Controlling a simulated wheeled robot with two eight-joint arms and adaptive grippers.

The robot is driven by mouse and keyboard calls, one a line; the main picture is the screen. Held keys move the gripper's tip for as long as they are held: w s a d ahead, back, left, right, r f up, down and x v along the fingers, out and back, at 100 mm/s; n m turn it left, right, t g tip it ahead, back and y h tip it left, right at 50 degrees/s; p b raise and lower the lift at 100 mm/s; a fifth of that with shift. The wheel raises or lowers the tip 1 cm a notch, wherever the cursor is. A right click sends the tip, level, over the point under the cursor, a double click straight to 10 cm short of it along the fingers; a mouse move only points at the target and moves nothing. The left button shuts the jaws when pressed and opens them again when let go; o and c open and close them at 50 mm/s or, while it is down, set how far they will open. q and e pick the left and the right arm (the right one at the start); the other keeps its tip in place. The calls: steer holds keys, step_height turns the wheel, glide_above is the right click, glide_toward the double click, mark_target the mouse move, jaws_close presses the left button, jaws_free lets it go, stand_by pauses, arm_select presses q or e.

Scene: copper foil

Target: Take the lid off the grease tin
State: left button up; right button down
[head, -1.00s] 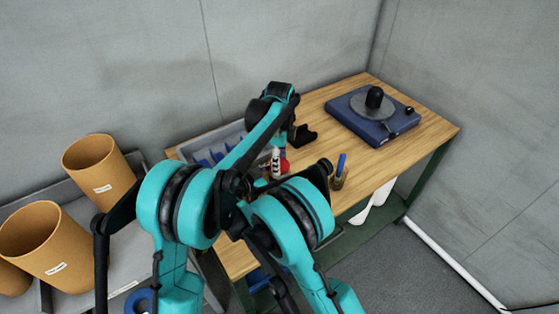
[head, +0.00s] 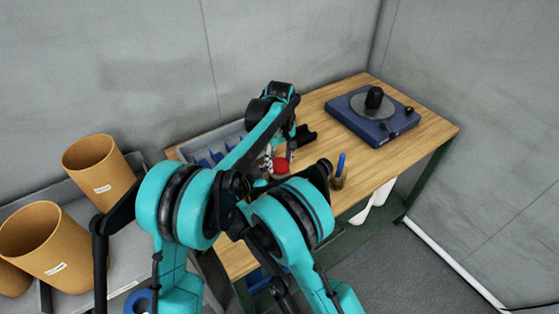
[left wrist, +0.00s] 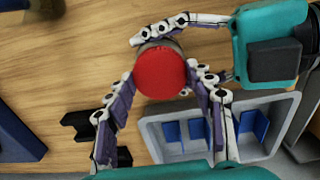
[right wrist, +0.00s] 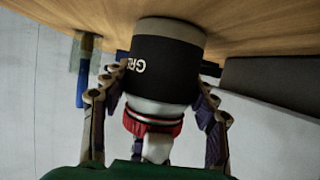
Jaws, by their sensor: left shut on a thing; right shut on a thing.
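The grease tin (right wrist: 165,60) stands on the table, with a dark label and silvery body, upside down in the right wrist view. Its red lid (left wrist: 160,72) shows from above in the left wrist view and also in the head view (head: 281,166). My left gripper (head: 279,157) reaches down from above, its fingers shut on either side of the lid. My right gripper (right wrist: 160,78) is shut around the tin from the side; its fingers also show in the left wrist view. I cannot tell whether the lid is apart from the tin.
A grey tray (left wrist: 152,139) with blue inserts is close by. A black holder (left wrist: 78,126) stands beside the tin. A blue-handled brush (head: 341,163) stands in a small cup. A blue turntable (head: 350,122) is at the far right. Tan bins (head: 45,237) stand at left.

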mark_target(280, 164)
arm_select(q)
steer(key=n, duration=0.6)
steer(key=shift+n, duration=0.4)
steer(key=shift+r, duration=0.1)
steer(key=shift+r, duration=1)
steer(key=shift+r, duration=2)
arm_select(e)
steer(key=shift+c, duration=2)
jaws_free()
